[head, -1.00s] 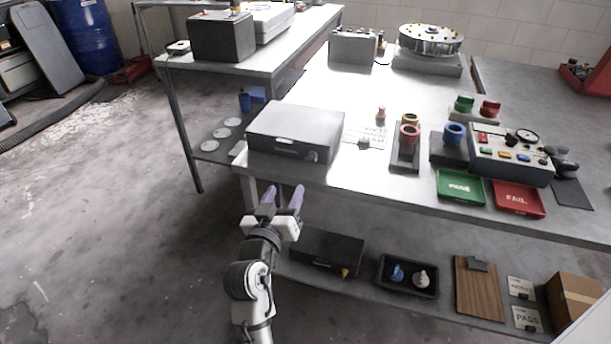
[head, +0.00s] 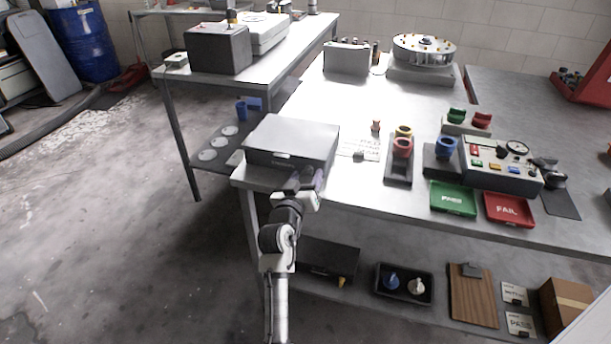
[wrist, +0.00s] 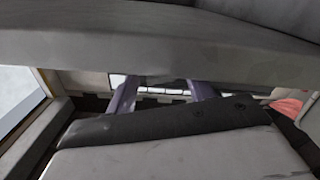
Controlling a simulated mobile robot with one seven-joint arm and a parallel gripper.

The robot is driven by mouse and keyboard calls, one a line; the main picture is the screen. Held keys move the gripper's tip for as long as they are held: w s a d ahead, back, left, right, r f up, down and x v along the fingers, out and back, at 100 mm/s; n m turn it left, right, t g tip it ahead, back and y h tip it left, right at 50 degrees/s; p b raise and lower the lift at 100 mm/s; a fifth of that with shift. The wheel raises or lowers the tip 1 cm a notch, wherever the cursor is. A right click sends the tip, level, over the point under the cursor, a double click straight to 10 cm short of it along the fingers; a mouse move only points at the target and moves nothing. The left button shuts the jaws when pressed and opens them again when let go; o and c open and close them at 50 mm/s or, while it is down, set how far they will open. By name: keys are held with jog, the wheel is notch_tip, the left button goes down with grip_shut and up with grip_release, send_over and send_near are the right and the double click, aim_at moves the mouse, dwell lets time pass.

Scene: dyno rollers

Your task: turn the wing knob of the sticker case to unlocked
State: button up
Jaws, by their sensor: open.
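A grey flat case (head: 292,136) lies closed at the table's front left corner, with a light latch on its dark front face; I take it for the sticker case. My gripper (head: 312,180) is open, with its purple fingers at the right part of that front face. The knob there is hidden behind my gripper, so its position and any contact cannot be told. In the wrist view, the two fingers of my gripper (wrist: 163,92) are apart, partly covered by a grey band across the top. No knob can be made out between them.
A red and yellow ring holder (head: 399,172), a green PASS tray (head: 453,199) and a red FAIL tray (head: 509,209) stand to the right. Below, the shelf holds a dark case (head: 328,258) and a black tray (head: 404,297). Floor to the left is open.

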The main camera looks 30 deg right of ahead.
jog(key=c, duration=1)
jog(key=b, duration=0.1)
jog(key=m+b, duration=0.1)
jog(key=shift+w+f+b, duration=0.1)
jog(key=shift+f+b, duration=0.2)
jog(key=shift+b, duration=0.1)
jog(key=shift+m+b, duration=0.9)
jog(key=shift+b, duration=0.15)
jog(key=shift+r+m+b, duration=0.25)
jog(key=shift+m+b, duration=0.1)
jog(key=shift+m, duration=0.15)
jog(key=o, duration=1)
jog(key=shift+a, duration=0.1)
